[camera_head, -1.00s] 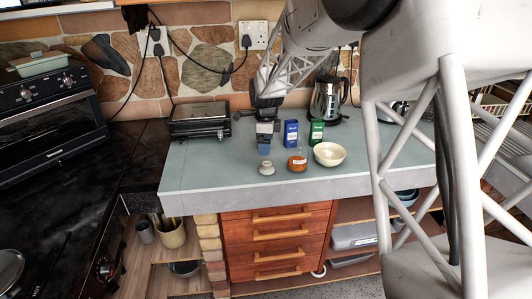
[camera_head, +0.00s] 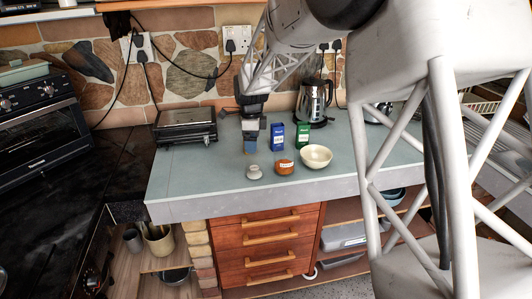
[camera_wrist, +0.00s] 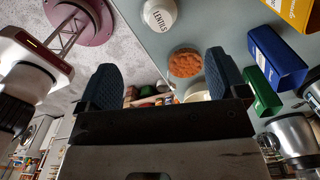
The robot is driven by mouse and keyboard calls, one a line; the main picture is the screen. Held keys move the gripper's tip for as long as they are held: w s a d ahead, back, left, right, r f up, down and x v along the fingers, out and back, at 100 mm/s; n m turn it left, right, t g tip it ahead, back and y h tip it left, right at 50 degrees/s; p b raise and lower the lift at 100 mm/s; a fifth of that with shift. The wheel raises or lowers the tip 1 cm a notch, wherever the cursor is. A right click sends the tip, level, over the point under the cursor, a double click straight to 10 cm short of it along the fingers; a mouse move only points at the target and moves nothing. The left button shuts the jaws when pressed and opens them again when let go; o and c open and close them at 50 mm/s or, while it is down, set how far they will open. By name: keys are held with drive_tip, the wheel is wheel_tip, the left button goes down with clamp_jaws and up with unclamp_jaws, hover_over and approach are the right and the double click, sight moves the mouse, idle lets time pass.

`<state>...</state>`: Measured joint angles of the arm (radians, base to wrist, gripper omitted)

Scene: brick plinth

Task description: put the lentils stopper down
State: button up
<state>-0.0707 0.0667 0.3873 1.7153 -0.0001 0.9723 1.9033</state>
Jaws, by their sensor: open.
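The lentils stopper (camera_head: 254,172) is a small pale knob-shaped piece resting on the grey-green counter, near its front edge. In the wrist view its round white top (camera_wrist: 160,14) reads "LENTILS". My gripper (camera_head: 250,147) is just behind and above it in the head view, open, with dark blue fingers. The wrist view shows the open fingers (camera_wrist: 160,80) with nothing held between them and the stopper beyond, clear of both. An orange-brown jar (camera_head: 284,167) with a white label stands to the right of the stopper; its orange contents (camera_wrist: 185,63) show from above.
A cream bowl (camera_head: 316,156), a blue box (camera_head: 277,137) and a green box (camera_head: 303,137) stand right of my gripper. A kettle (camera_head: 315,101) is behind them, a black grill (camera_head: 185,126) at back left. The counter (camera_head: 190,180) left of the stopper is clear.

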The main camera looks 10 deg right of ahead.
drive_tip(key=s+d+r+n, duration=0.1)
drive_tip(key=s+r+n, duration=0.3)
drive_tip(key=s, duration=0.4)
drive_tip(key=s+d+r+n+t, duration=0.1)
drive_tip(key=s+d+r+n, duration=0.15)
drive_tip(key=s, duration=0.55)
drive_tip(key=s+d+r+n, duration=0.1)
drive_tip(key=s+r+n, duration=0.3)
drive_tip(key=s, duration=0.4)
drive_tip(key=s+d+f+n+t, duration=0.1)
drive_tip(key=s+n, duration=0.9)
drive_tip(key=s, duration=1.2)
drive_tip(key=shift+d+f+t, duration=0.15)
drive_tip(key=shift+f+t, duration=0.15)
drive_tip(key=shift+f, duration=0.25)
